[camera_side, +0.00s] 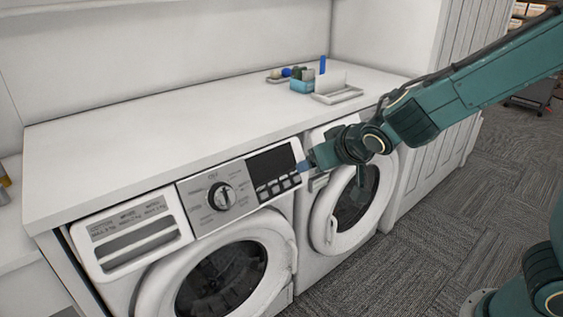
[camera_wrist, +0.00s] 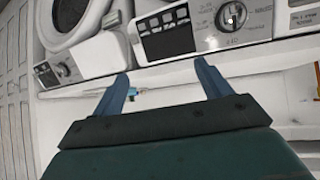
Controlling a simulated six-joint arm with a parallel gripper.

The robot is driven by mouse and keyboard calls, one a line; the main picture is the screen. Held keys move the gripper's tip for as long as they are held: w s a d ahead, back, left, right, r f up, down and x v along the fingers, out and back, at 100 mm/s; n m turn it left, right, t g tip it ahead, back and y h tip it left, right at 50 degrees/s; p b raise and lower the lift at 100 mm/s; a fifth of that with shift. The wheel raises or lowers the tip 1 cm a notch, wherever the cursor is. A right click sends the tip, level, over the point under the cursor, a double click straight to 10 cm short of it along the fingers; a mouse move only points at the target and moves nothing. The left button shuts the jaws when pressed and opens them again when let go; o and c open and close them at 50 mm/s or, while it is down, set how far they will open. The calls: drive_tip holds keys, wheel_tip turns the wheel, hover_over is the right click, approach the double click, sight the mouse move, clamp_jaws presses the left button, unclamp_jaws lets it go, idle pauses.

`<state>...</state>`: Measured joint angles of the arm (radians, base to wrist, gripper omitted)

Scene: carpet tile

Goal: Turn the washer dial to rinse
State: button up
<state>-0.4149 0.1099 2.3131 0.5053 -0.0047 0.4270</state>
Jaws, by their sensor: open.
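The washer dial (camera_side: 222,196) is a round dark knob with a silver face on the left machine's control panel, ringed by small printed marks too small to read. It also shows, inverted, at the upper right of the wrist view (camera_wrist: 231,16). My gripper (camera_side: 305,165) is just right of the panel's display and buttons in the side view, apart from the dial. In the wrist view its two blue fingers (camera_wrist: 160,72) are spread with nothing between them, and the dial lies beyond and right of them. The washer (camera_side: 208,230) stands under the counter.
A second machine (camera_side: 348,215) with a round door stands right of the washer. The white counter (camera_side: 190,120) overhangs both. Grey carpet (camera_side: 430,235) lies open in front.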

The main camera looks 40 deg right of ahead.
drive_tip(key=w+a+f+n+t, duration=0.1)
drive_tip(key=w+a+f+t, duration=0.1)
drive_tip(key=w+a+f, duration=0.3)
drive_tip(key=n+t+y, duration=0.2)
drive_tip(key=n, duration=0.1)
approach(227, 197)
drive_tip(key=v, duration=0.4)
drive_tip(key=shift+w+d+f, duration=0.1)
drive_tip(key=shift+w, duration=0.15)
drive_tip(key=shift+x, duration=6.7)
drive_tip(key=shift+w, duration=0.1)
drive_tip(key=c, duration=1)
